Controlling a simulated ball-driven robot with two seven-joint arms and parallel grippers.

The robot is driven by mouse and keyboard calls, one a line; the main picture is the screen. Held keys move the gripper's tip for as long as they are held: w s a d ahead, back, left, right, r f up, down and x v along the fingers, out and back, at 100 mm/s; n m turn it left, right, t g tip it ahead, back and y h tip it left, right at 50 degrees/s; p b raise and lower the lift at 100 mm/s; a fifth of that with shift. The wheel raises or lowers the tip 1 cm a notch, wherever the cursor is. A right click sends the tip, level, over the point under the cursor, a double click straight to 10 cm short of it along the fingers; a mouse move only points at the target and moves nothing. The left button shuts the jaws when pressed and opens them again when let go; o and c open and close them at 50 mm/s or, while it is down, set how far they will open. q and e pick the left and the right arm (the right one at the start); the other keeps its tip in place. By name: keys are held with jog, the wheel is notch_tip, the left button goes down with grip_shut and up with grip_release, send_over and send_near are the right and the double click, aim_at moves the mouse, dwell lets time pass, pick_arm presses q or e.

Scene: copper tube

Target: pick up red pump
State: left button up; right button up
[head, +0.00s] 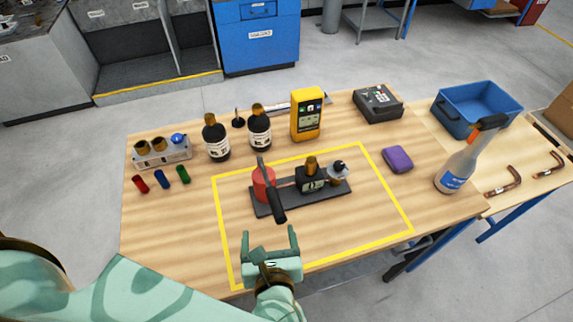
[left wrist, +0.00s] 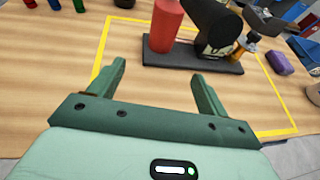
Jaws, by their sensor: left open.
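The red pump (head: 264,186) is a red cylinder with a dark handle, standing at the left end of a dark base plate (head: 325,198) inside the yellow outline on the table. Its red body also shows in the left wrist view (left wrist: 165,26), beyond the fingers, with a large black part beside it. My left gripper (head: 270,242) is open and empty, in front of the pump near the table's front edge. It also shows in the left wrist view (left wrist: 158,82), its fingers apart and not touching the pump. My right gripper is not in view.
Two dark bottles (head: 216,140), a yellow meter (head: 307,115) and a dark case (head: 378,104) stand behind the base plate. A purple block (head: 398,159), a spray bottle (head: 458,168) and a blue bin (head: 479,106) are to the right. The table's left front is clear.

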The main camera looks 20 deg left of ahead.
aim_at(266, 198)
pick_arm(q)
jog(key=b+x, duration=0.3)
jog(key=x, duration=0.7)
jog(key=shift+w, duration=0.1)
jog(key=shift+w+a+f+b, duration=0.2)
jog(key=shift+w+b, duration=0.2)
jog(key=shift+b, duration=0.05)
jog(key=b+x, duration=0.2)
jog(key=x, duration=0.3)
jog(key=shift+d+f, duration=0.1)
jog(key=shift+d, duration=0.05)
jog(key=shift+w, duration=0.1)
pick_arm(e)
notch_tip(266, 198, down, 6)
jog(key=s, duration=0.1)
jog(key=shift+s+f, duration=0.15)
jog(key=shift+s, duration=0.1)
pick_arm(q)
grip_shut()
jog(key=shift+r, duration=0.3)
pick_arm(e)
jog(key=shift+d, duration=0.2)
